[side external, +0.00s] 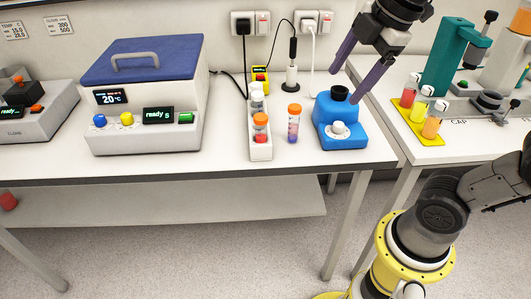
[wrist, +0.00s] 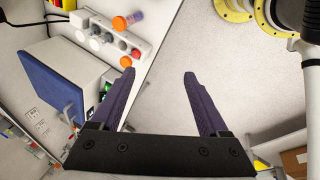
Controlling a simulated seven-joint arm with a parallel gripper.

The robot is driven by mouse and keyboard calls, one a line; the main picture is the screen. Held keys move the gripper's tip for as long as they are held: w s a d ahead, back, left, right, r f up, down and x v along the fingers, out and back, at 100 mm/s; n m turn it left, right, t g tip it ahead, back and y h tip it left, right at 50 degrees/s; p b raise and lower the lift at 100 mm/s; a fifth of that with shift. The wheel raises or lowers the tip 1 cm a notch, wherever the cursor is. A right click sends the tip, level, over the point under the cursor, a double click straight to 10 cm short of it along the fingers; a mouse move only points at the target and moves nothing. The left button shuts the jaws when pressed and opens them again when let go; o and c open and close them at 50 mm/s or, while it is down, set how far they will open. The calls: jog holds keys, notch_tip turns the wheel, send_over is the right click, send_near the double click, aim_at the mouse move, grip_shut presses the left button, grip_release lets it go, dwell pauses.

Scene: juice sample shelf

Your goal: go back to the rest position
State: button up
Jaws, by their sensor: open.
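My gripper (side external: 345,88) is at the upper right of the side view, above the blue mixer (side external: 342,122). Its two purple fingers are spread wide with nothing between them. In the wrist view the open fingers (wrist: 159,74) show over pale floor beyond the bench edge. A tube with an orange cap and purplish contents (side external: 293,125) stands on the bench between the white rack (side external: 261,153) and the mixer; it also shows in the wrist view (wrist: 134,17). The rack holds several capped tubes, one orange-capped (side external: 260,124).
A blue-lidded machine (side external: 145,85) reading 20 °C stands left of the rack. Plugs and cables (side external: 293,50) are on the wall behind. On the right bench are a yellow tray (side external: 428,140) with several juice bottles and a teal press (side external: 442,60). The bench's front strip is clear.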

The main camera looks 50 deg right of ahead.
jog(key=s+f+m+t, duration=0.1)
jog(key=s+f+m, duration=0.6)
jog(key=m, duration=0.6)
notch_tip(320, 180, down, 2)
jog(key=shift+d+f, duration=0.15)
jog(key=shift+f, duration=0.05)
